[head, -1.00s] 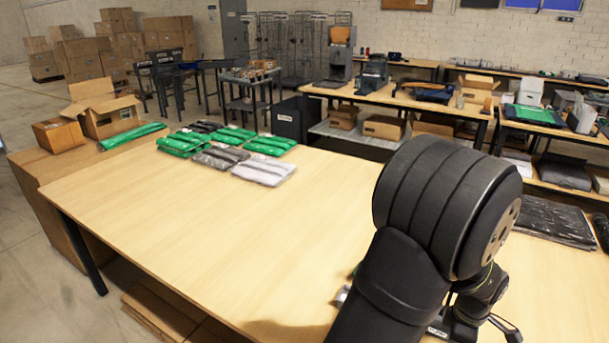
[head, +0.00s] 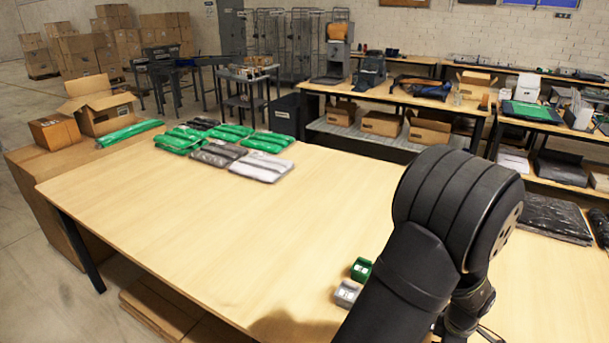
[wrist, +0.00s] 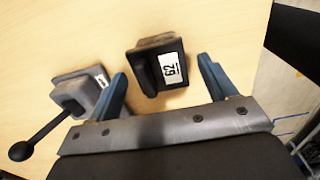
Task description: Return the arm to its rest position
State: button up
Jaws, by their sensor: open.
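My arm fills the lower right of the head view, and my gripper is mostly hidden behind it there. In the wrist view my gripper (wrist: 163,75) is open, its two blue fingers wide apart with nothing held between them. A grey block with a black handle (wrist: 82,93) lies to the left of the left finger.
A wooden table (head: 200,225) has a clear middle. Green packets (head: 180,140) and grey packets (head: 262,167) lie at its far side. A small green block (head: 361,269) and a grey block (head: 347,293) stand beside my arm. Black bags (head: 553,218) lie at right.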

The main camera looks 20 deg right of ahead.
jog(key=shift+d+r, duration=0.1)
jog(key=shift+r, duration=0.75)
jog(key=s+a+r, duration=0.2)
jog(key=s+r, duration=0.5)
jog(key=s, duration=0.5)
jog(key=w+d, duration=0.2)
jog(key=w, duration=0.8)
jog(key=w+d, duration=0.3)
jog(key=w, duration=0.7)
jog(key=w+f, duration=0.1)
jog(key=w, duration=0.2)
jog(key=w+a+f, duration=0.1)
jog(key=w+f, duration=0.1)
jog(key=w, duration=0.1)
jog(key=w+a+f, duration=0.1)
jog(key=w+f, duration=0.1)
jog(key=w, duration=0.2)
jog(key=shift+a+f, duration=0.1)
jog(key=shift+f, duration=0.1)
jog(key=shift+o, duration=0.4)
